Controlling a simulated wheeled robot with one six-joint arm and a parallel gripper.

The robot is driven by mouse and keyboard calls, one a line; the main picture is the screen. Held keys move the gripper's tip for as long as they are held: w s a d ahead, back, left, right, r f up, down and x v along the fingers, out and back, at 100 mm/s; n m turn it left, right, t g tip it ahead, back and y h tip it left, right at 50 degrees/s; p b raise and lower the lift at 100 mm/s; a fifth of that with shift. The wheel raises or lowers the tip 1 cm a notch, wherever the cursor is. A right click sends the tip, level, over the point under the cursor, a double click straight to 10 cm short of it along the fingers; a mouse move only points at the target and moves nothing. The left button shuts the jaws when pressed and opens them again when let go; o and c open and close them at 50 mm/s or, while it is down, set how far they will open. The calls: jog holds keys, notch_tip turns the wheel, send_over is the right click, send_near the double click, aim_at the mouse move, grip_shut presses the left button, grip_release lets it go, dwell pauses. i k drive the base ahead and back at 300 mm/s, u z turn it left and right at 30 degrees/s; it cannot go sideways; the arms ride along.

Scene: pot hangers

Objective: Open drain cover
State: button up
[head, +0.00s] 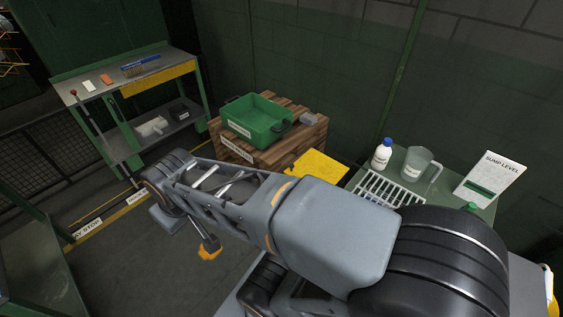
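I cannot make out a drain cover for certain. A white slatted grate (388,190) lies on the green table (436,195) at right, partly hidden by my arm. A flat yellow plate (318,166) shows between this table and the wooden crate, its near side hidden by my arm. My arm crosses the middle of the view from lower right to left. I cannot make out my gripper's fingers.
A green tub (256,118) sits on a wooden crate (290,148). A bottle (382,153), a clear jug (420,164) and a "SUMP LEVEL" card (490,178) stand on the green table. A workbench (120,75) stands at back left. Open floor (130,265) lies at lower left.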

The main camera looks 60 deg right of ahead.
aim_at(314, 163)
jog(key=z, duration=0.4)
jog(key=i, duration=0.75)
jog(key=z, duration=1.05)
jog(key=i, duration=0.35)
jog(key=z, duration=0.35)
